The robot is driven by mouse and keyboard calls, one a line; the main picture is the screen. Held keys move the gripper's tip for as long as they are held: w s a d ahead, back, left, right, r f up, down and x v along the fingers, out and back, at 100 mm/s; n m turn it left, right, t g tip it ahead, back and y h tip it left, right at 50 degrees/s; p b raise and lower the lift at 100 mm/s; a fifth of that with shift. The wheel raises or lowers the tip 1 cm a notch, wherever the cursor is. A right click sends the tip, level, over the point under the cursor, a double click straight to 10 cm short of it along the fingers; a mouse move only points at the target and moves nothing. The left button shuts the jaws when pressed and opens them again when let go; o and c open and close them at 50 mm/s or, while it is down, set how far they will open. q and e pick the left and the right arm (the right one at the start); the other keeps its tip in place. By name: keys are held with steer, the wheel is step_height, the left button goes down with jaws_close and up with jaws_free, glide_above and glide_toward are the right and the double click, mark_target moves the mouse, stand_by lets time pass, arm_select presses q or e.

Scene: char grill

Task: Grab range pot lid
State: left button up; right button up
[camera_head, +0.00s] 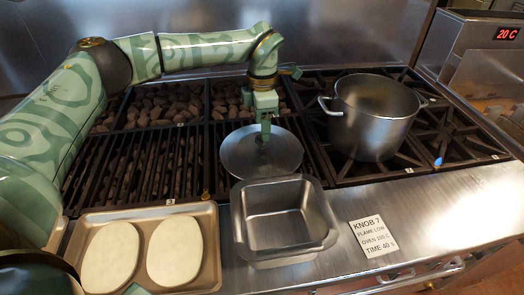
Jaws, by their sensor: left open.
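The round metal pot lid (240,157) lies near the front edge of the grill, just behind the square metal pan. My left gripper (264,133) points down over the middle of the lid and is open. Its fingertips hide the lid's centre, so I cannot tell whether they touch the handle. The large metal pot (374,118) stands uncovered on the range burners to the right of the lid.
A square metal pan (284,256) stands on the front counter. A tray (210,270) holding two pale oval pieces is left of it. A printed card (374,237) lies on the right. The counter right of the card is clear. Grill grates (150,165) extend left.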

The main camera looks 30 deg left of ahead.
mark_target(261, 145)
arm_select(q)
steer(key=f+b, duration=0.1)
steer(key=f, duration=0.4)
steer(key=shift+s+b, duration=0.2)
steer(key=shift+b, duration=0.1)
steer(key=shift+f, duration=0.15)
steer(key=shift+c, duration=0.3)
jaws_close()
steer(key=shift+r, duration=0.25)
